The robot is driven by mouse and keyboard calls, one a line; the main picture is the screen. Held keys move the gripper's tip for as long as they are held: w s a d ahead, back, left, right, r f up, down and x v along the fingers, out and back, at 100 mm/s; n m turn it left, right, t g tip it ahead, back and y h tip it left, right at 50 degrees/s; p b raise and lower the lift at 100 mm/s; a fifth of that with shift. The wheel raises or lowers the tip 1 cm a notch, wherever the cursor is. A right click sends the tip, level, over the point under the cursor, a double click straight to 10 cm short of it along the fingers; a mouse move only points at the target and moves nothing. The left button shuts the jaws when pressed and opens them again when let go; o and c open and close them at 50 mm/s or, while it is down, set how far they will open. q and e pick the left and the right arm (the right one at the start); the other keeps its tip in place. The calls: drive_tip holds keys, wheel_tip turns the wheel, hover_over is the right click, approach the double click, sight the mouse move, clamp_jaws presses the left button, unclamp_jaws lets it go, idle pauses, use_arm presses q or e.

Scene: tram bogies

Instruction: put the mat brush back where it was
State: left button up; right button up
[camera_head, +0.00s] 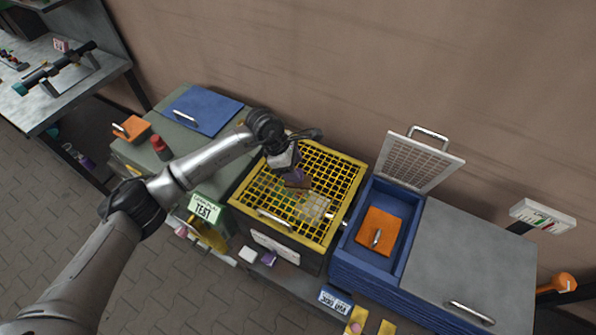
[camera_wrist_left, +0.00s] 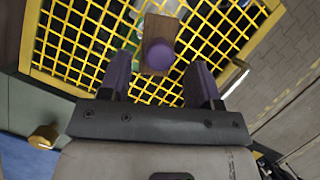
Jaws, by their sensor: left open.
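A brown block with a round purple knob (camera_wrist_left: 158,54), which looks like the mat brush, lies on the yellow grid lid (camera_wrist_left: 62,30). In the head view the block (camera_head: 299,185) is partly hidden by my left gripper (camera_head: 295,174). In the left wrist view my left gripper (camera_wrist_left: 161,62) is open, with one dark purple finger on each side of the knob and a gap to each. Whether the fingers reach down to the knob's height, I cannot tell. My right gripper is in neither view.
A blue bin (camera_head: 345,260) with a raised mesh lid (camera_head: 415,165) holds an orange handled plate (camera_head: 370,223). A grey handled lid (camera_head: 470,250) lies right of it. A green box (camera_head: 187,137) at left carries a blue panel (camera_head: 207,104), a red cylinder (camera_head: 161,147) and an orange block (camera_head: 131,128).

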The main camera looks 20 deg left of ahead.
use_arm(q)
drive_tip(key=w+v, duration=0.1)
drive_tip(key=v, duration=0.7)
drive_tip(key=shift+s+r, duration=0.35)
drive_tip(key=shift+s, duration=0.2)
drive_tip(key=shift+a, duration=0.15)
